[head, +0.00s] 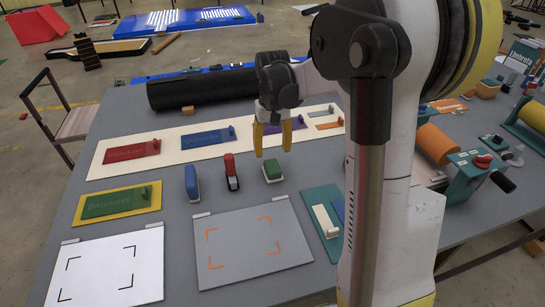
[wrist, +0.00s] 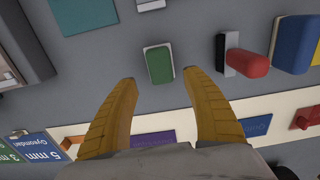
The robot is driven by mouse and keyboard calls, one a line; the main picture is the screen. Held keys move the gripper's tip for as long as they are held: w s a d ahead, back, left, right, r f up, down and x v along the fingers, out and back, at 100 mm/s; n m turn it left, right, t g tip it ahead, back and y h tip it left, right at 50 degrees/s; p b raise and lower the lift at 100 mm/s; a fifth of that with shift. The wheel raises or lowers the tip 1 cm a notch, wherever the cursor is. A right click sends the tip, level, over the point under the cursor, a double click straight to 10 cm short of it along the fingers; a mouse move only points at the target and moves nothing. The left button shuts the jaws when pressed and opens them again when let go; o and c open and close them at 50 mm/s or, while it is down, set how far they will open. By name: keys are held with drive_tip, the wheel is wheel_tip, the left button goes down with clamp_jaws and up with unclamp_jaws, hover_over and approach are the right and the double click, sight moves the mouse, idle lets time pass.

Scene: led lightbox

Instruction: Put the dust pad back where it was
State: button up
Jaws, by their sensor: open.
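A small green pad with a pale base (head: 272,171) lies on the grey table behind the orange-marked board; it also shows in the wrist view (wrist: 159,64). A blue pad with a pale base (head: 192,183) stands further left, and also shows in the wrist view (wrist: 293,45). No label shows which one is the dust pad. My gripper (head: 273,152) has its yellow fingers spread and empty, pointing down over the green pad. In the wrist view the green pad lies just beyond the gap between my fingertips (wrist: 159,76), apart from both.
A red and black stamp-like tool (head: 231,172) stands between the two pads. A white board with black corner marks (head: 110,268) and a grey board with orange corner marks (head: 252,245) lie in front. Coloured plates sit on a cream strip (head: 185,140) behind. A teal tray (head: 318,200) is at right.

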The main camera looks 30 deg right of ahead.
sight(272, 166)
drive_tip(key=s+a+r+n+t, duration=0.2)
drive_tip(key=s+a+r+t, duration=0.1)
drive_tip(key=s+a+r, duration=0.6)
drive_tip(key=s+a+n+t, duration=0.1)
drive_tip(key=s+a+t, duration=0.3)
drive_tip(key=s+a, duration=0.2)
drive_tip(key=s, duration=0.2)
drive_tip(key=shift+s+a+p, duration=0.25)
drive_tip(key=shift+s+p, duration=0.15)
